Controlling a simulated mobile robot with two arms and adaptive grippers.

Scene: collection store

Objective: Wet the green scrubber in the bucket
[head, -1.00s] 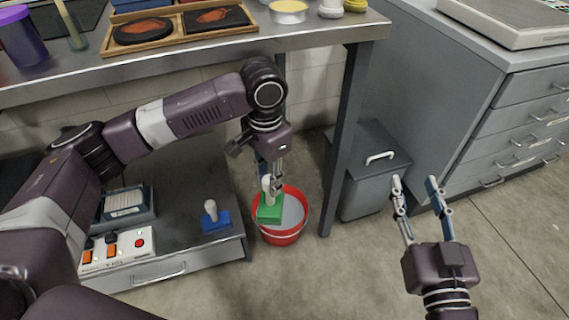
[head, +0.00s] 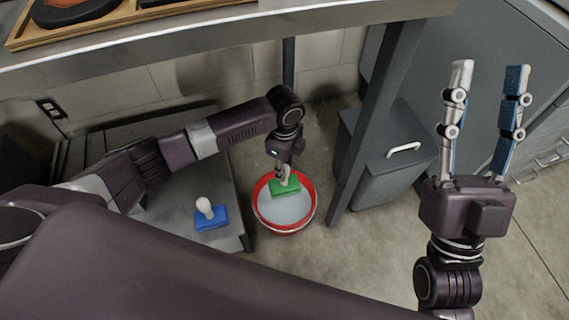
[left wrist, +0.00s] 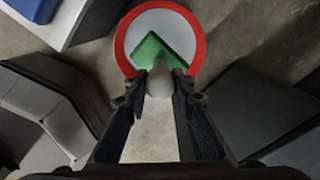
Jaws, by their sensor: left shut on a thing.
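The green scrubber (head: 285,188) has a pale knob handle and a green pad. My left gripper (head: 286,176) is shut on its handle and holds it over the far part of the red bucket (head: 262,212). The bucket stands on the floor with pale liquid inside. In the left wrist view the green pad (left wrist: 153,50) shows within the bucket's rim (left wrist: 122,52), with the knob between the fingers (left wrist: 160,84). I cannot tell whether the pad touches the liquid. My right gripper (head: 488,85) is open and empty, at the right.
A blue scrubber (head: 211,216) stands on the low grey cabinet left of the bucket. A grey lidded bin (head: 385,165) and a table leg (head: 372,125) stand to the right. The steel table (head: 200,45) overhangs behind.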

